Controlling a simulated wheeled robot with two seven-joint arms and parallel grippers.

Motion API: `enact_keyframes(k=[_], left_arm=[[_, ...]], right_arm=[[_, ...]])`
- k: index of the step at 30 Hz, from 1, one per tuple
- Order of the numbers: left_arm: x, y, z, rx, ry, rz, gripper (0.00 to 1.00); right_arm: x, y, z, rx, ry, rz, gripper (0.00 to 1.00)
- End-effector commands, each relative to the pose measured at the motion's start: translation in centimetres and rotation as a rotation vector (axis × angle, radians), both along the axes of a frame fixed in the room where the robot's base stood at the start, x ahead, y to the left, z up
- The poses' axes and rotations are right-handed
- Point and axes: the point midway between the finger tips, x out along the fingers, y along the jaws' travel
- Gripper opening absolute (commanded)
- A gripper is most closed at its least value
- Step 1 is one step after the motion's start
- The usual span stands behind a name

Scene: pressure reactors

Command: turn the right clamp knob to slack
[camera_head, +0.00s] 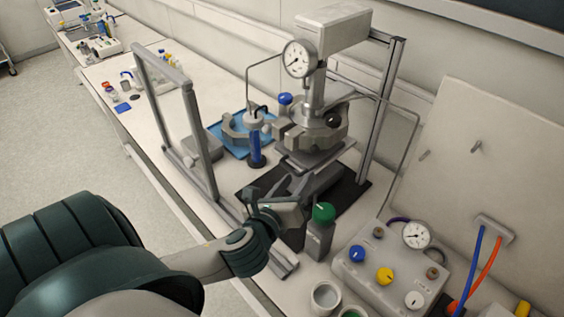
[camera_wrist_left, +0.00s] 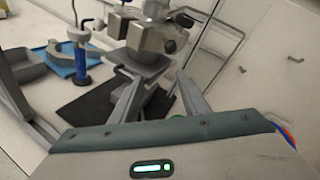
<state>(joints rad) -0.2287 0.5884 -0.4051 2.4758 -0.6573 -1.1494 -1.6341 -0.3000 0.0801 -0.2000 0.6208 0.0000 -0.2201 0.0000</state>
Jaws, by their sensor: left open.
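The pressure reactor (camera_head: 318,130) stands on its frame at the back centre, with a grey clamp ring around it. A dark round knob (camera_head: 333,119) sits on the right side of the clamp; it also shows in the left wrist view as a dark knob (camera_wrist_left: 170,46). My left gripper (camera_head: 312,182) is in front of and below the reactor, apart from the knob. In the left wrist view its two fingers (camera_wrist_left: 158,80) are spread, with nothing between them. The knob's setting is too small to read. My right gripper is not in view.
A metal frame (camera_head: 178,105) stands to the left and an upright post (camera_head: 380,110) to the right. A green-capped bottle (camera_head: 320,238) and control box (camera_head: 388,270) stand close right of my gripper.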

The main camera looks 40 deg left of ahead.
Motion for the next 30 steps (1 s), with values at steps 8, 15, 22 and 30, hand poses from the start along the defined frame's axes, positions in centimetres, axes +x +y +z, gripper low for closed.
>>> enact_keyframes(k=[8,15,22,30], left_arm=[[-1.5,0.0,-4.5,-0.299,0.069,0.117,0.42],[-3.1,-0.2,-8.1,-0.540,0.117,0.236,0.42],[-4.9,-0.6,-11.3,-0.755,0.158,0.363,0.42],[-6.4,-1.1,-13.7,-0.920,0.186,0.473,0.42]], right_arm=[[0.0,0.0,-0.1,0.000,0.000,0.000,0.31],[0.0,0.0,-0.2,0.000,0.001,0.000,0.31],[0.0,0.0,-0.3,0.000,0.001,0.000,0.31],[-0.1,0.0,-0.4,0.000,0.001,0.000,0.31]])
